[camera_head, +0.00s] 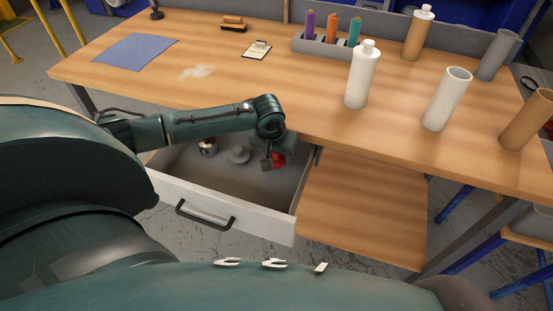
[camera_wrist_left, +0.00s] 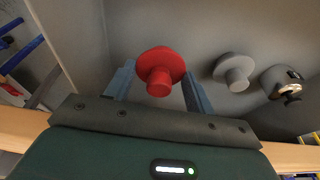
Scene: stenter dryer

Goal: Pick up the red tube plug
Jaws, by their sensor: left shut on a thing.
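The red tube plug (camera_wrist_left: 161,68) is a round flange with a short stub, and it sits between the two fingers of my left gripper (camera_wrist_left: 160,88) in the left wrist view. The left gripper is shut on it. In the head view the left gripper (camera_head: 271,162) reaches into the open drawer (camera_head: 225,215), and the red plug (camera_head: 279,159) shows beside its fingers, partly hidden by them. I cannot tell whether the plug touches the drawer floor. My right gripper is in neither view.
A grey plug (camera_head: 239,155) and a small metal part (camera_head: 207,147) lie in the drawer to the left. A lower wooden shelf (camera_head: 360,205) lies right of the drawer.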

